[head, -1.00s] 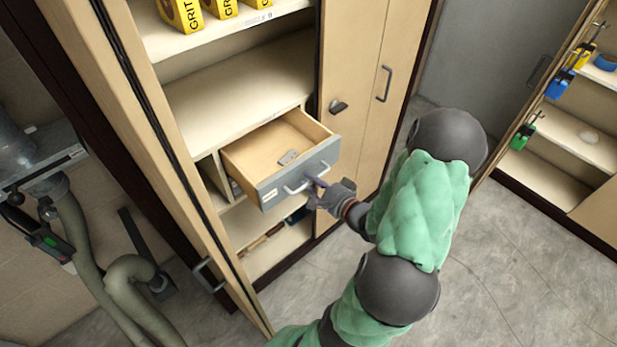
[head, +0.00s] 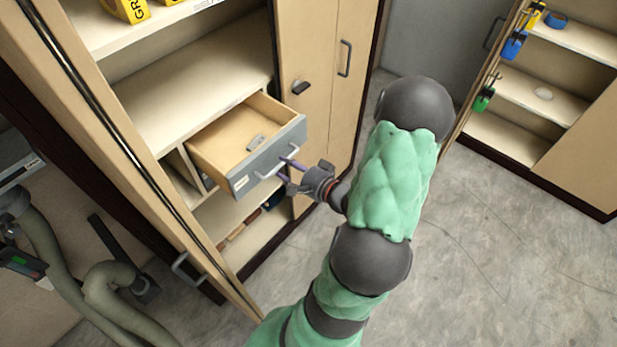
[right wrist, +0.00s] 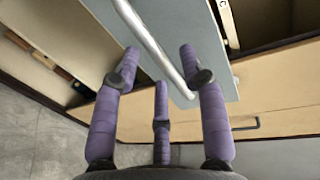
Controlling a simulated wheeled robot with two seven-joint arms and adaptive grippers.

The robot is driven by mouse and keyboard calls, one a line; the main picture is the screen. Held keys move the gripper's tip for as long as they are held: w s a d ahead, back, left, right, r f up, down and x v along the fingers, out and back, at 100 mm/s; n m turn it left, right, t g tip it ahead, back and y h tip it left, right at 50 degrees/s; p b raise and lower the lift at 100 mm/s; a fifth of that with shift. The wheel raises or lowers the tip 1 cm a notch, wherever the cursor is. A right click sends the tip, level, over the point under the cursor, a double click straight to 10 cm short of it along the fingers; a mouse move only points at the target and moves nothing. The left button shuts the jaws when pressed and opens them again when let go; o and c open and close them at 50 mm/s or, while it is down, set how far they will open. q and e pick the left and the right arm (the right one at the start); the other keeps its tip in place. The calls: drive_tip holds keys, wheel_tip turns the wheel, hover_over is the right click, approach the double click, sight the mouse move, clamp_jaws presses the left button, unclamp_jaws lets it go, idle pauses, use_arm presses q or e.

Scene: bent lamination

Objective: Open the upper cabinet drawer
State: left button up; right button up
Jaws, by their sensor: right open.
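The upper cabinet drawer (head: 240,175) has a grey front and a bar handle (head: 270,174). It stands pulled well out of the cabinet, and its wooden inside shows, with a small grey item (head: 256,143) in it. My right gripper (head: 286,168) is open at the right part of the handle. In the right wrist view, its purple fingers (right wrist: 160,62) are spread, and the handle (right wrist: 150,40) runs between the two upper ones in front of the drawer front (right wrist: 187,25). I cannot tell whether any finger touches it. My left gripper is out of view.
An open cabinet door (head: 120,150) stands left of the drawer, and a closed door (head: 345,110) to its right. Shelves (head: 195,85) lie above and below the drawer. Hoses (head: 115,290) are at lower left. Floor (head: 480,240) is clear at right.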

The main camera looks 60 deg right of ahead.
drive_tip(key=v, duration=0.9)
drive_tip(key=shift+s, duration=0.25)
drive_tip(key=shift+a, duration=0.1)
idle(0.3)
